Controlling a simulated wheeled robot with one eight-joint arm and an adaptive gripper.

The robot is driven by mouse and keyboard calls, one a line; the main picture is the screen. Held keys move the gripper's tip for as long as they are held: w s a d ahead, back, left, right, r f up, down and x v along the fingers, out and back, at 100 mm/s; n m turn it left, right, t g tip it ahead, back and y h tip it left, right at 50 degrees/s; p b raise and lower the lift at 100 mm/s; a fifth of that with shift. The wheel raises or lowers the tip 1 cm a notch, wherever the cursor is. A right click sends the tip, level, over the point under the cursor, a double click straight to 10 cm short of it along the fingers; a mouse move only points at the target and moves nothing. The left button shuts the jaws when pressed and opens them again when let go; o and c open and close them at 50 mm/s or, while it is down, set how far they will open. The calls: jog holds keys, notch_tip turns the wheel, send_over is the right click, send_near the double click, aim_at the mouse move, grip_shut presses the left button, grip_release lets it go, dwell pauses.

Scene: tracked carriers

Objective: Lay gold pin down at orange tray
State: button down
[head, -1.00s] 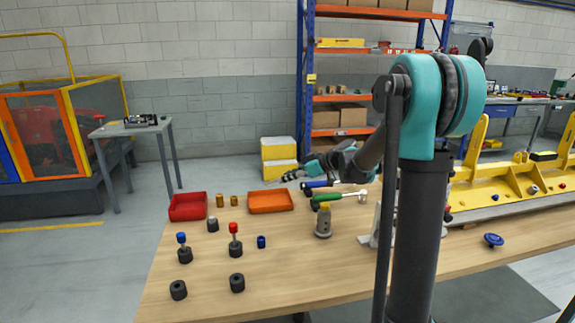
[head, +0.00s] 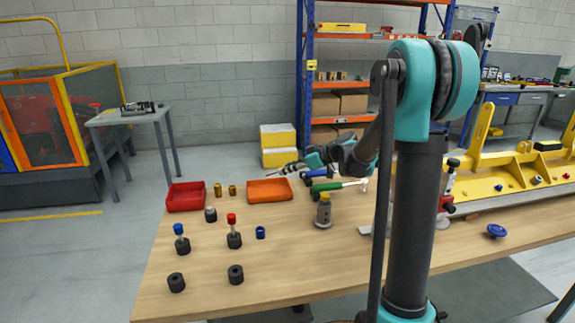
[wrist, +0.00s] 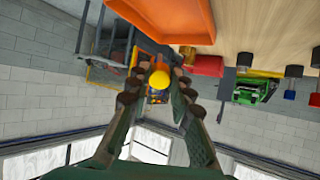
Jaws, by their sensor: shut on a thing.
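My gripper (head: 284,170) shows small in the head view, just above and behind the right part of the orange tray (head: 269,197). In the wrist view my gripper (wrist: 158,83) is shut on the gold pin (wrist: 159,81), whose round yellow end shows between the fingertips. The rest of the pin is hidden. The orange tray also shows in the wrist view (wrist: 165,22), close by at the top of that upside-down picture. The pin appears apart from the tray. The tray's visible floor looks empty.
A red tray (head: 186,203) and two brass cylinders (head: 217,189) (head: 232,190) stand left of the orange tray. Green-handled (head: 335,186) and blue-handled tools lie to its right. A grey post with a yellow top (head: 323,212) stands in front. Front table is partly clear.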

jog(key=shift+f, duration=3.25)
jog(key=c, duration=1.3)
grip_release()
notch_tip(320, 180, up, 10)
jog(key=shift+s, duration=0.1)
